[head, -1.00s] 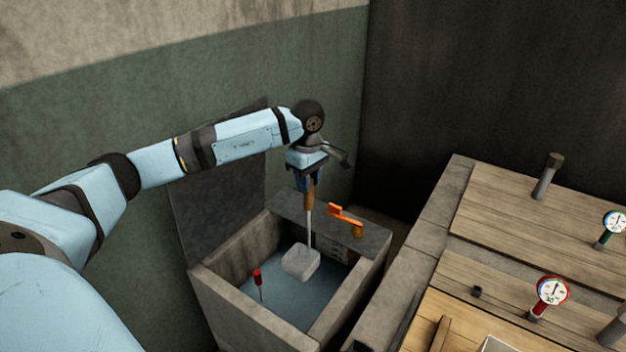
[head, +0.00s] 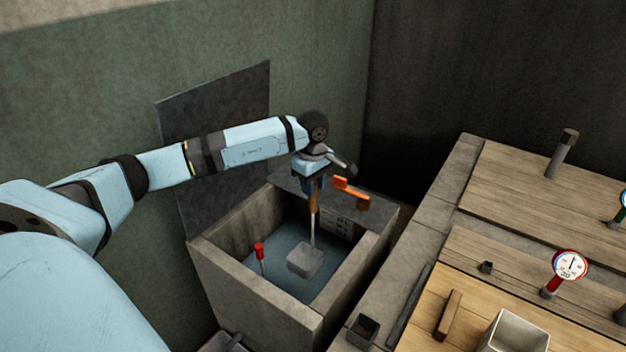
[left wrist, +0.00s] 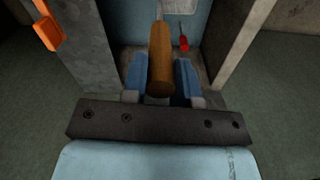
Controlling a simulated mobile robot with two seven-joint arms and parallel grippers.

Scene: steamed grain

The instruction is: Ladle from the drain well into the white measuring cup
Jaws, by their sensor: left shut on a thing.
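The drain well (head: 262,304) is an open stone box with a bluish floor or liquid inside; I cannot tell which. The ladle has a wooden handle, a thin metal shaft and a pale squarish cup (head: 306,260), which hangs inside the well. My left gripper (head: 313,184) is above the well, shut on the upper part of the handle. In the left wrist view the wooden handle (left wrist: 160,60) sits between the blue fingers. A white square container (head: 514,334), perhaps the measuring cup, stands on the wooden top at the lower right, cut by the frame edge. My right gripper is not in view.
A red-handled thin rod (head: 259,252) stands in the well, left of the ladle. An orange lever (head: 350,189) is at its back right edge. A dark panel (head: 215,120) stands behind. Right are wooden boards with a dial gauge (head: 570,265), a wood block (head: 448,315) and a dark small cup (head: 363,330).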

